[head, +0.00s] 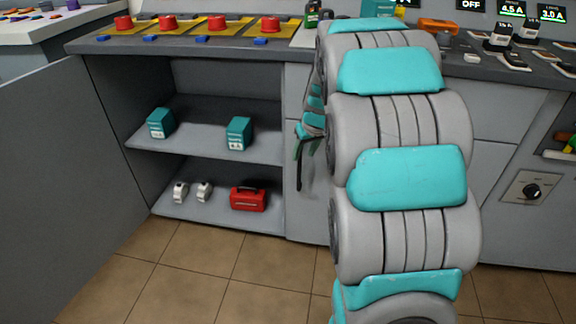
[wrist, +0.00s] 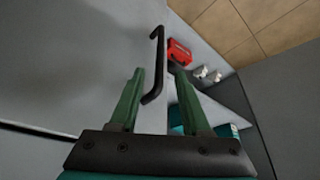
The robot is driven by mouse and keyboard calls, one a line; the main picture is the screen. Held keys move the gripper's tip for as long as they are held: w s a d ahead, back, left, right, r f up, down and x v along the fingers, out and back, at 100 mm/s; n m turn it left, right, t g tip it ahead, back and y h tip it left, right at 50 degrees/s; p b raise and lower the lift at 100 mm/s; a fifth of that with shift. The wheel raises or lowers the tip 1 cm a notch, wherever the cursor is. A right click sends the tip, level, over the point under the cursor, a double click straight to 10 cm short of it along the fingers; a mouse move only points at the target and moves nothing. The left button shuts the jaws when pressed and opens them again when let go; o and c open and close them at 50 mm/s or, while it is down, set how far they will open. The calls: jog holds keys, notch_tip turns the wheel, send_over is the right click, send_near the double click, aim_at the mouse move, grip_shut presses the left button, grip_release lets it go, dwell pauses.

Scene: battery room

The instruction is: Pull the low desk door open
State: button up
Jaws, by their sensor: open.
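The low desk door (head: 308,212) is a plain grey panel right of the open shelves, flush with the desk front and looking shut. Its black bar handle (head: 300,174) is partly hidden by my gripper (head: 307,138) in the head view. In the wrist view, the handle (wrist: 156,60) stands out from the grey door face (wrist: 80,60) near the door's edge. My gripper (wrist: 155,75) is open, with its green fingers on either side of the handle's near end in the picture. I cannot tell whether they touch it.
Open shelves (head: 205,148) hold two teal boxes, a red toolbox (head: 248,198) and two small white items. A large grey panel (head: 60,180) stands at the left. Red buttons line the desktop (head: 190,44) above. Tiled floor (head: 200,285) in front is clear. My arm hides the desk's middle.

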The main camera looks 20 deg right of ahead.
jog(key=x, duration=0.7)
jog(key=shift+w+f+p, duration=0.15)
jog(key=shift+f+p, duration=0.1)
jog(key=shift+p, duration=0.1)
grip_shut()
dwell(1.1)
